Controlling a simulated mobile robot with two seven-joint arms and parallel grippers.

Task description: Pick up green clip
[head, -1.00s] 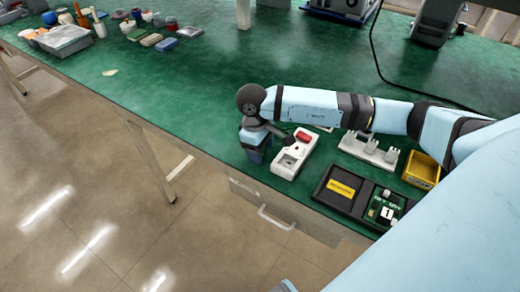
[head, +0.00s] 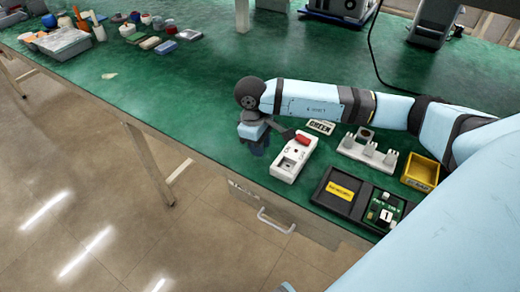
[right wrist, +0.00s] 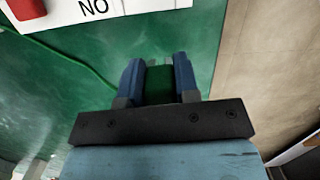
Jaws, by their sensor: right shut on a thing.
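My right gripper (head: 257,148) hangs down at the near edge of the green table in the head view, left of a white box with a red switch. In the right wrist view, its two blue fingers (right wrist: 159,72) are shut on a dark green block, the green clip (right wrist: 160,86). The clip sits between the fingers, above the green tabletop or close to it; I cannot tell if it touches. In the head view the clip is hidden by the gripper. My left gripper is not in view.
Several small items lie at the far left. The table's left middle is mostly clear.

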